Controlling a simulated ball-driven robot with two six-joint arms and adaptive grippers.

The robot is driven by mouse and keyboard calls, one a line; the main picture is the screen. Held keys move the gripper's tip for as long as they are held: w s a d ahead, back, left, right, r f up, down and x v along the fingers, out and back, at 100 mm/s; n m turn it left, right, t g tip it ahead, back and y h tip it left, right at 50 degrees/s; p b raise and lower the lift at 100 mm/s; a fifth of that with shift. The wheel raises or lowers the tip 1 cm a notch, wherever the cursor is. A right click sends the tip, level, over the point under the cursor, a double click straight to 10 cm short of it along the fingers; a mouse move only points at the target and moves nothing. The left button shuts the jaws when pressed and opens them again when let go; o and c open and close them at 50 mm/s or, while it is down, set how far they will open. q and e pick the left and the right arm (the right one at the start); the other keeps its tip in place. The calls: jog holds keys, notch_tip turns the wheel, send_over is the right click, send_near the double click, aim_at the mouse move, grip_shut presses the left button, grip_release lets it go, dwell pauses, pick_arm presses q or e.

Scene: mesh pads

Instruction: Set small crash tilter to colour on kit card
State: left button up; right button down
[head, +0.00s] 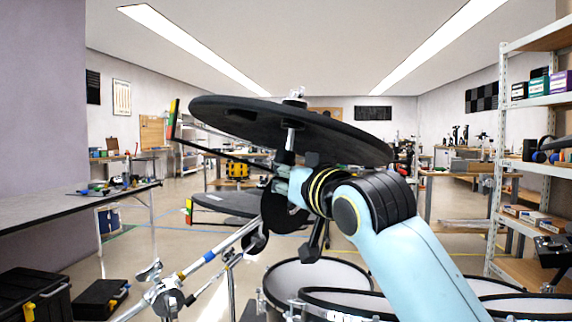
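A large black cymbal pad (240,118) is in the upper middle, tilted down to the right on a silver rod (291,138). A green, yellow and red banded strip (172,119) stands at its left on a thin black rod. A smaller black pad (225,203) lies lower, behind, with a similar coloured strip (189,211) at its left. I cannot tell which is the small crash. My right gripper (280,195) is at the stand under the large pad; my arm and wrist hide the tilter and the fingertips. My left gripper is out of view. I cannot identify the kit card.
Mesh drum pads (318,277) stand below my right arm. A grey bench (70,208) is at left, with black cases (102,297) on the floor. A shelf rack (497,160) stands at right.

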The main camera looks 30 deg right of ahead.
jog(key=shift+a+r, duration=0.1)
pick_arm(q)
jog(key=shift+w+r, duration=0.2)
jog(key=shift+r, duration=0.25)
pick_arm(e)
jog(key=shift+f+n, duration=0.25)
jog(key=shift+n, duration=0.05)
jog(key=c, duration=2.1)
grip_release()
jog(key=o, duration=0.7)
jog(key=shift+s+a+r, duration=0.1)
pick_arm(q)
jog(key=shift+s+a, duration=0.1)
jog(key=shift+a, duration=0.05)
pick_arm(e)
jog(key=s, duration=0.7)
jog(key=shift+s+a, duration=0.2)
jog(key=shift+s, duration=0.1)
